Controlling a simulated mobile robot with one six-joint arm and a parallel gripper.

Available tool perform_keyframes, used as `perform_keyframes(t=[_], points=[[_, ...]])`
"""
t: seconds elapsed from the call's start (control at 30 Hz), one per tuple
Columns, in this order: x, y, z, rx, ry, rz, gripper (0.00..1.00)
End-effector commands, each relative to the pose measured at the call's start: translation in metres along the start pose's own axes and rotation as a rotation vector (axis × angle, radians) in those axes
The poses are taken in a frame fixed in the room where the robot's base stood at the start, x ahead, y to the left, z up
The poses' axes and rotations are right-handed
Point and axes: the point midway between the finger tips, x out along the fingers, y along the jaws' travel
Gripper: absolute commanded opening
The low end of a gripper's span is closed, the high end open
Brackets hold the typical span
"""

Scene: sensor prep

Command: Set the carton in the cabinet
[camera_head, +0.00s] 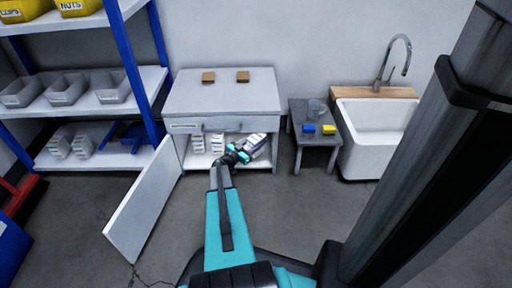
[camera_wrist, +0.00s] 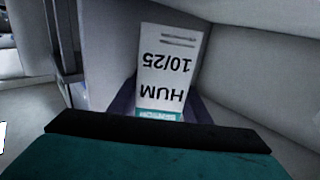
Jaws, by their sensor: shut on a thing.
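The carton (camera_wrist: 165,75) is white with a teal band and dark print reading "HUM 10/25", upside down in the wrist view. My gripper (camera_head: 243,152) is shut on it, and the carton (camera_head: 256,142) shows tilted at the gripper's end in the head view. Both are at the right part of the cabinet's opening. The white cabinet (camera_head: 222,95) has its door (camera_head: 145,205) swung open to the left. Pale walls surround the carton in the wrist view. Whether the carton touches the cabinet floor cannot be told.
Other white cartons (camera_head: 198,143) stand inside the cabinet at left and middle. Two brown blocks (camera_head: 208,77) lie on its top. A low grey table (camera_head: 315,145) with blue and yellow items and a sink (camera_head: 375,135) stand to the right. Shelves (camera_head: 85,105) stand left.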

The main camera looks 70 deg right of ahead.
Motion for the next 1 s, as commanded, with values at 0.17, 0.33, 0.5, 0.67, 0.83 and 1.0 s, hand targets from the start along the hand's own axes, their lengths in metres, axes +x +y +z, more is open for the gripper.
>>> perform_keyframes(t=[0.17,0.33,0.5,0.67,0.83,1.0], points=[[0.0,-0.001,0.019,-0.001,0.0,0.0,0.18],[0.0,-0.001,0.032,0.0,0.001,0.0,0.18],[-0.002,-0.001,0.033,0.0,0.001,-0.002,0.18],[-0.002,-0.001,0.033,0.0,0.001,-0.002,0.18],[-0.002,-0.001,0.035,0.0,0.001,-0.002,0.18],[-0.001,-0.001,0.036,0.0,0.0,-0.002,0.5]])
